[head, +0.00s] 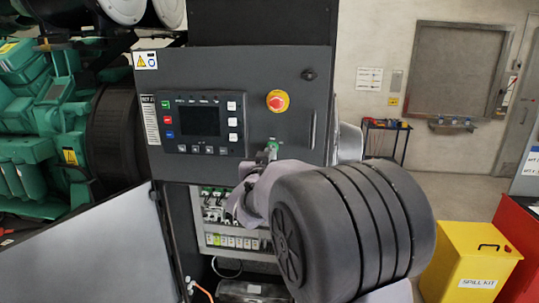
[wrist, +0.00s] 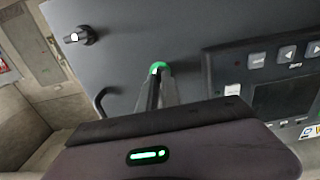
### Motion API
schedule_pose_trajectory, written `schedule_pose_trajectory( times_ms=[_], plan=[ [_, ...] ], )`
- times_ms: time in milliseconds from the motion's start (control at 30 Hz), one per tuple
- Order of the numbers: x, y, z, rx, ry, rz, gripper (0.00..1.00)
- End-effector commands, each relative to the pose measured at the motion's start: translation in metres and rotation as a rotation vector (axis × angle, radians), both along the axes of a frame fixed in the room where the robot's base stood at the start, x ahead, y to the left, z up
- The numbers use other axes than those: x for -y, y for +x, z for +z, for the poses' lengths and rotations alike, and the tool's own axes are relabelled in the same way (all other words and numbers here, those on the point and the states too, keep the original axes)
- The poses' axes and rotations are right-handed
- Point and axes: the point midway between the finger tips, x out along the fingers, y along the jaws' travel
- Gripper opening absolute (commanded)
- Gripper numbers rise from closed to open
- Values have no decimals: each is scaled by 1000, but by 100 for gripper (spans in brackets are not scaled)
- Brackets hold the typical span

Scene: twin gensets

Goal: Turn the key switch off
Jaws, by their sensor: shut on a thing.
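The key switch, a small control with a green collar (wrist: 157,67), sits on the dark grey panel door. In the head view its green part (head: 273,145) shows below the red emergency stop, right at my fingertips. My gripper (wrist: 160,88) is shut on it, the narrow fingers close together and reaching to the panel face. In the head view my gripper (head: 270,156) comes from the lower right, with my wrist and arm in front of the panel. The fingers hide most of the switch, so I cannot tell the angle of its key.
The red emergency stop (head: 277,101) on its yellow plate is just above. The control display (head: 192,121) is to the left. A door latch (wrist: 80,36) and a dark handle (wrist: 101,100) are near. An open bay with breakers (head: 235,241) lies below. A yellow spill-kit bin (head: 470,262) stands right.

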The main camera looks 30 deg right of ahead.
Motion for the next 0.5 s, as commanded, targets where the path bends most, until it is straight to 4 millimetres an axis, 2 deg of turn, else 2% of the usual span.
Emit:
schedule_pose_trajectory(
  times_ms=[400, 433, 500],
  plan=[
    [0, 0, 0, -4, -7, 0, 0],
    [0, 0, 0, -4, -7, 0, 11],
    [0, 0, 0, -4, -7, 0, 25]
  ],
)
